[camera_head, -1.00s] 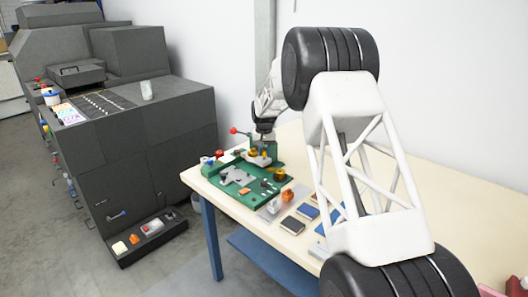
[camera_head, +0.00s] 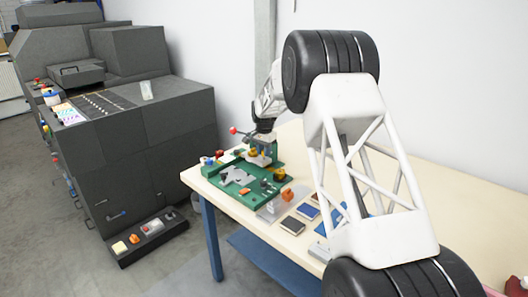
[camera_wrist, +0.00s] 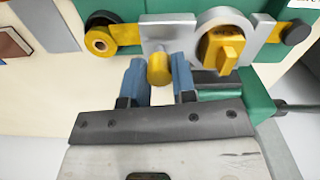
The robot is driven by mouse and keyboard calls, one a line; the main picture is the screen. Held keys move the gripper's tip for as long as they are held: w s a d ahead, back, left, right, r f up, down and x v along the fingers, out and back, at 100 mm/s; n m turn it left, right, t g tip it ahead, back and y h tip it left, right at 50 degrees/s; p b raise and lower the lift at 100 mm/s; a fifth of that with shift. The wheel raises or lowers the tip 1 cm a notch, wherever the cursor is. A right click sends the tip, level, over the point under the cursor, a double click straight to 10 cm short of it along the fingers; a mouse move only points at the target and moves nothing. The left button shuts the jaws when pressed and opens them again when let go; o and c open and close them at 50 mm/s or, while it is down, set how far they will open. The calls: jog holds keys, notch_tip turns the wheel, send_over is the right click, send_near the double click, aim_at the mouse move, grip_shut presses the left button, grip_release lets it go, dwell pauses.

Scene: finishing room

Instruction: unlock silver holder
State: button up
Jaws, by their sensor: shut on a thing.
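The silver holder (camera_wrist: 168,32) is a metal plate with a round part (camera_wrist: 225,22) at the top of the wrist view. A yellow cylindrical knob (camera_wrist: 158,69) sticks out of the plate. My gripper (camera_wrist: 158,85) has its two blue fingers on either side of this knob, shut on it. A yellow wing-shaped knob (camera_wrist: 228,50) sits on the round part, to the right. In the head view my gripper (camera_head: 262,140) is over the back of the green fixture (camera_head: 228,192), where the holder is small and partly hidden.
A red-tipped lever (camera_head: 233,130) stands left of my gripper. A large dark machine (camera_head: 140,140) stands to the left.

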dwell(0.3)
jog(key=o, duration=0.9)
jog(key=shift+o, duration=0.2)
jog(key=shift+r, duration=0.15)
jog(key=shift+r, duration=3.75)
jog(key=shift+s+r, duration=0.1)
